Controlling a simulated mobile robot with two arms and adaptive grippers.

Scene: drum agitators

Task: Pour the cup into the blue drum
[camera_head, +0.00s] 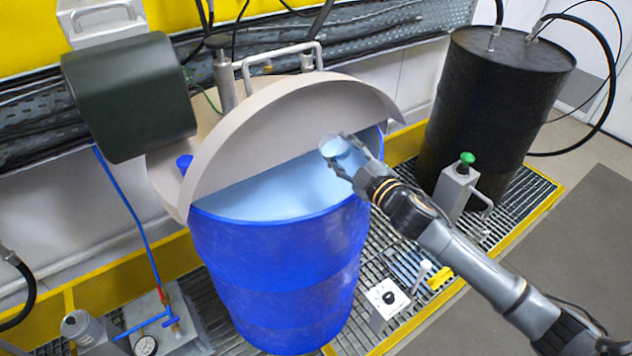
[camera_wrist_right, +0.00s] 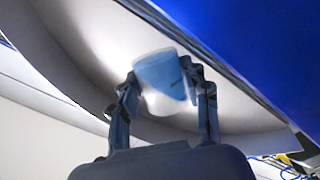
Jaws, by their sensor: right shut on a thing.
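The blue drum (camera_head: 275,262) stands in the middle of the head view. Its hinged beige lid is partly raised, and pale blue shows inside the open front half. My right gripper (camera_head: 350,155) reaches in from the right and is shut on a small translucent cup (camera_head: 333,147). The cup is tilted over the drum's opening, near the right rim and the lid's edge. In the right wrist view the cup (camera_wrist_right: 165,80) sits between the two fingers, with blue in it. I cannot tell if anything is flowing out. My left gripper is out of view.
The raised lid (camera_head: 270,125) stands close behind the cup. A dark green motor (camera_head: 130,97) is at the left. A black drum (camera_head: 495,100) and a green-button box (camera_head: 458,190) stand to the right. A control box (camera_head: 388,298) sits on the grating in front.

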